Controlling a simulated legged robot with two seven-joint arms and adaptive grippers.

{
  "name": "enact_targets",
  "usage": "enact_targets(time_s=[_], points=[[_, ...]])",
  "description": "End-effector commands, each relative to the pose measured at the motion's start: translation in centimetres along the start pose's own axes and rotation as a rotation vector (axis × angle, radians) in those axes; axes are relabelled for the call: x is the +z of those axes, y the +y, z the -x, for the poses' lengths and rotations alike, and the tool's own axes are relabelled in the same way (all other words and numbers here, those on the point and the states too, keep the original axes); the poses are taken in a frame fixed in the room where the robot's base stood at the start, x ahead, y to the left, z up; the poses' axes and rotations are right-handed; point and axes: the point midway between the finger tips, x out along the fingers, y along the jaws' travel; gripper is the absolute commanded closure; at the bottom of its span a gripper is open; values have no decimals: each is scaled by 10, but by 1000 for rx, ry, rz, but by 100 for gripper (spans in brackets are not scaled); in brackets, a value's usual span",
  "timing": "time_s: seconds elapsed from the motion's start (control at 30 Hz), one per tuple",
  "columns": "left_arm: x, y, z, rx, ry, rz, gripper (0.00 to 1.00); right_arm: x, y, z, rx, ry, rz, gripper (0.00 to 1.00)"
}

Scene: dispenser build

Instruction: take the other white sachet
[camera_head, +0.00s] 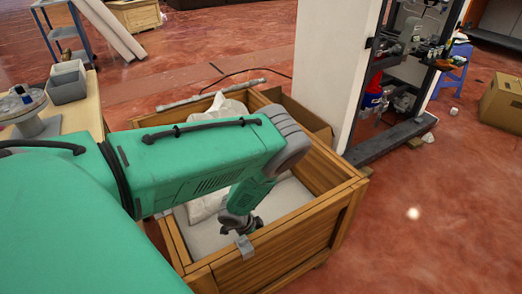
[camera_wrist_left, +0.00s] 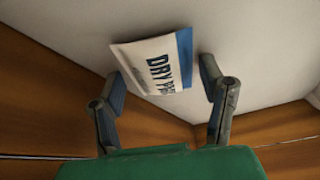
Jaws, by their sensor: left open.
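A white sachet (camera_wrist_left: 154,62) with a blue band and dark lettering that starts "DRY" lies on the pale surface inside the wooden crate (camera_head: 262,262). My left gripper (camera_wrist_left: 163,70) is open. In the left wrist view its fingers stand on either side of the sachet, which is seen between and beyond the tips; I cannot tell whether they touch it. In the head view my left arm reaches over the crate and the gripper (camera_head: 241,224) points down inside it, near the front wall. The sachet cannot be made out there. My right gripper is not in view.
The crate's wooden walls (camera_wrist_left: 282,133) rise close around the gripper. A crumpled whitish bag (camera_head: 205,207) lies in the crate, partly behind my arm.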

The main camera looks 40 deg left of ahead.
Motion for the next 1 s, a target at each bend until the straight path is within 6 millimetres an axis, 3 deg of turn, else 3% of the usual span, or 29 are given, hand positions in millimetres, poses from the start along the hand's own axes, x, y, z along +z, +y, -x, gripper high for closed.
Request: enact_targets(time_s=[0.2,0.23,0.37,0.73,1.0], points=[[-1,0,0,-1,0,0,36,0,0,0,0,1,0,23],[-1,-1,0,-1,0,0,43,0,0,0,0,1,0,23],[-1,-1,0,-1,0,0,89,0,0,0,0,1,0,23],[-3,-1,6,-1,1,0,90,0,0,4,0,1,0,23],[-24,-2,55,-3,3,1,90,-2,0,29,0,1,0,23]])
